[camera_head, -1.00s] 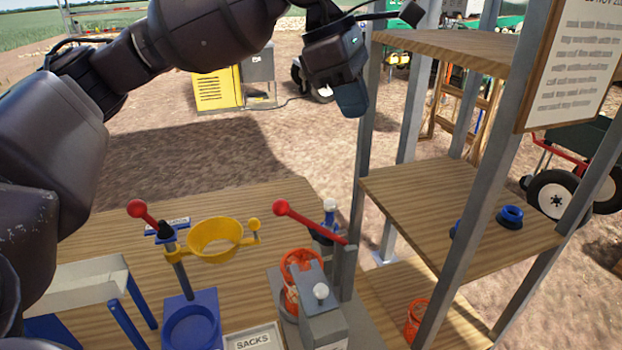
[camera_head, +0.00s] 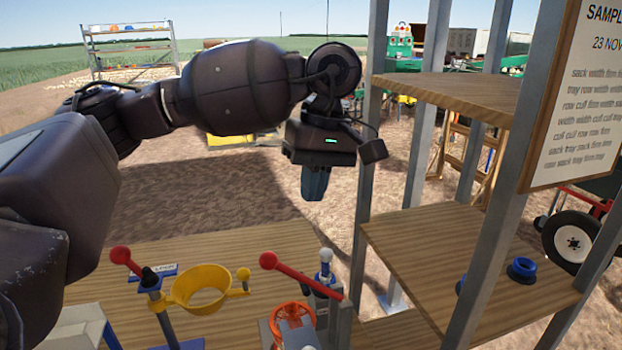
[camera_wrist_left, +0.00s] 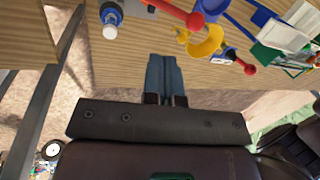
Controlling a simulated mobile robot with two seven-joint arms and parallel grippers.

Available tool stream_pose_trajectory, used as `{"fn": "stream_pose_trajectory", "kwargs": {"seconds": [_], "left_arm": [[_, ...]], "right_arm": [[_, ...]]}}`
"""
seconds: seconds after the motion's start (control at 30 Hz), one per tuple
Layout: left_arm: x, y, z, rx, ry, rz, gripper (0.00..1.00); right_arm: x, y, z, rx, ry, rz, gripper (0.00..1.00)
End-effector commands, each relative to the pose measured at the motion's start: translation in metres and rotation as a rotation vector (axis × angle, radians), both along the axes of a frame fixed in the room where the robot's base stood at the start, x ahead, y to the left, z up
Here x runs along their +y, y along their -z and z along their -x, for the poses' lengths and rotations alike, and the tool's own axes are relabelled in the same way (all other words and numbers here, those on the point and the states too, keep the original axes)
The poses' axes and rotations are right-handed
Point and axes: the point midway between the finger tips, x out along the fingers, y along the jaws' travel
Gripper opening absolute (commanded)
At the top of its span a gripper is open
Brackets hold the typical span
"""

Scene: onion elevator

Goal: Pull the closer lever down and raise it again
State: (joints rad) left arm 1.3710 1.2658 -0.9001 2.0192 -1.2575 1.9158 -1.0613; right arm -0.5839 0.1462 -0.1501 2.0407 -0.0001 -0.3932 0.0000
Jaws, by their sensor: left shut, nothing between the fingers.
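My left gripper (camera_head: 314,183) is shut and empty, fingers pointing down, above and behind the table's far edge in the head view; it also shows in the left wrist view (camera_wrist_left: 165,60). One red-handled lever (camera_head: 300,277) rises from a grey mount at the right of the table, its red ball up and to the left. A second lever with a red ball (camera_head: 121,256) stands further left beside a yellow ring (camera_head: 202,289). In the left wrist view the red lever (camera_wrist_left: 178,13) lies beyond the fingertips, apart from them. My right gripper is out of view.
A metal-post rack with wooden shelves (camera_head: 440,243) stands just right of the gripper, holding blue rings (camera_head: 521,268). An orange wheel-like part (camera_head: 292,318) sits below the red lever. The wooden table (camera_head: 240,245) is bare toward its far edge.

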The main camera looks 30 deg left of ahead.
Motion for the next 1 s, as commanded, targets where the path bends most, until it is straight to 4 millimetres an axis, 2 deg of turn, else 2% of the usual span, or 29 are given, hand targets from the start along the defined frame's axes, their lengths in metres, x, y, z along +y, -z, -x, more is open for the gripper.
{"fn": "stream_pose_trajectory", "kwargs": {"seconds": [0.1, 0.37, 0.5, 0.63, 1.0], "left_arm": [[0.002, 0.023, 0.005, 0.004, 0.000, 0.000, 0.00], [0.005, 0.066, 0.014, 0.003, 0.001, 0.001, 0.00], [0.015, 0.070, 0.031, -0.002, -0.002, -0.001, 0.00], [0.020, 0.075, 0.040, -0.002, -0.002, 0.001, 0.00], [0.022, 0.078, 0.045, 0.000, -0.001, 0.001, 0.00]], "right_arm": [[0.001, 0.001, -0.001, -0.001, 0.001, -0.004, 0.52], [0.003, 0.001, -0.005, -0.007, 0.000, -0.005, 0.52], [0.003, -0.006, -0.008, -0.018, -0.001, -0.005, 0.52], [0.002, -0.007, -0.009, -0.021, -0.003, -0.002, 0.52], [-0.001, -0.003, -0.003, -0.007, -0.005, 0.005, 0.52]]}}
